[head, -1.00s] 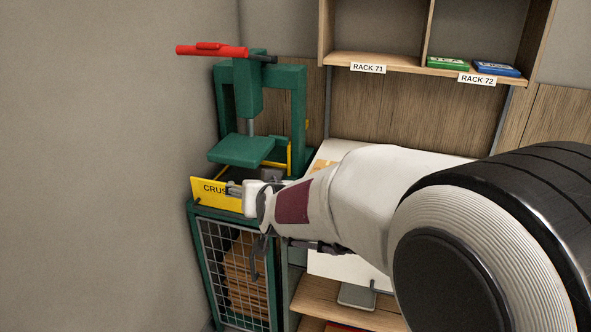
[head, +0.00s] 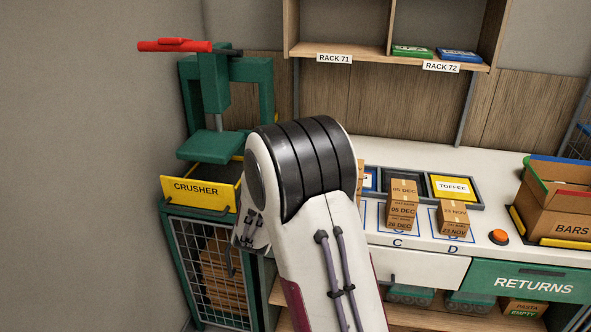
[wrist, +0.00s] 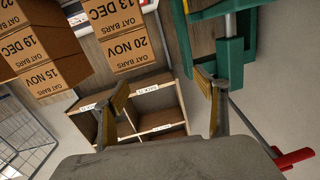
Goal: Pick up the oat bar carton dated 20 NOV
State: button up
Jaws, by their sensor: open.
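In the wrist view, the oat bar carton dated 20 NOV (wrist: 130,48) shows at the top middle, its print upside down. A 13 DEC label (wrist: 112,10) adjoins it, farther up in the picture. My gripper (wrist: 163,88) is open and empty, its two fingers spread apart with the racks seen between them. The 20 NOV carton lies above the left finger in the picture, apart from it. In the head view my arm hides the fingertips, and I cannot make out the 20 NOV label there.
Other cartons stand in stacks C (head: 403,203) and D (head: 453,217). The crusher (head: 200,193) is at left, the BARS box (head: 560,215) and orange button (head: 498,237) at right. Racks 71 and 72 (head: 395,62) hang above the counter. Bare counter shows around the button.

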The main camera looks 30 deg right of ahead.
jog(key=d+f, duration=0.1)
jog(key=d+f+h, duration=0.2)
jog(key=shift+s+f+g, duration=0.25)
jog(key=shift+s+g, duration=0.05)
jog(key=shift+w+d, duration=0.1)
jog(key=shift+d, duration=0.05)
jog(key=shift+x, duration=1.2)
jog(key=shift+r, duration=0.1)
jog(key=shift+w+d+r, duration=0.2)
jog(key=shift+w+d, duration=0.25)
jog(key=shift+d, duration=0.3)
jog(key=shift+w+d+r, duration=0.2)
jog(key=shift+w+d, duration=0.2)
jog(key=shift+d, duration=0.3)
jog(key=shift+x, duration=0.95)
